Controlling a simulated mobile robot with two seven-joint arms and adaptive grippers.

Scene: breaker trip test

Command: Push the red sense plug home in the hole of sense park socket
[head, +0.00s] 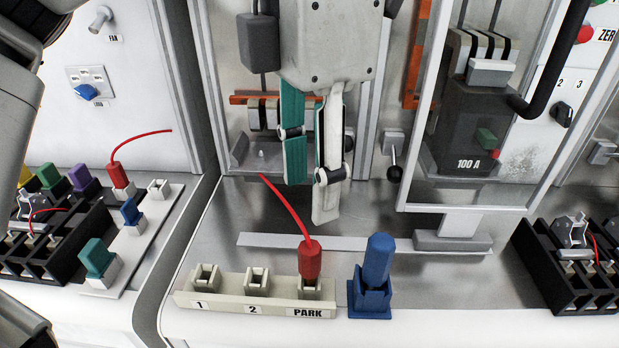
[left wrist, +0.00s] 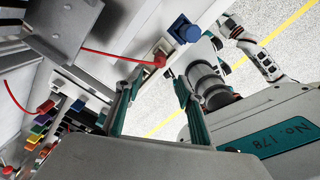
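The red sense plug (head: 310,262) stands upright in the socket marked PARK (head: 317,293), at the right end of a pale strip. I cannot tell how deep the plug sits. It also shows in the left wrist view (left wrist: 160,61), beyond the finger on the left. My left gripper (head: 311,200) points down, behind and above the plug, apart from it. Its fingers are spread with nothing between them, as the left wrist view (left wrist: 157,82) also shows.
A blue plug (head: 378,262) stands in a blue holder just right of PARK. Sockets 1 (head: 206,277) and 2 (head: 257,281) are empty. A clear-fronted breaker compartment (head: 476,130) is at the right. A second plug strip (head: 135,240) and a black block are at the left.

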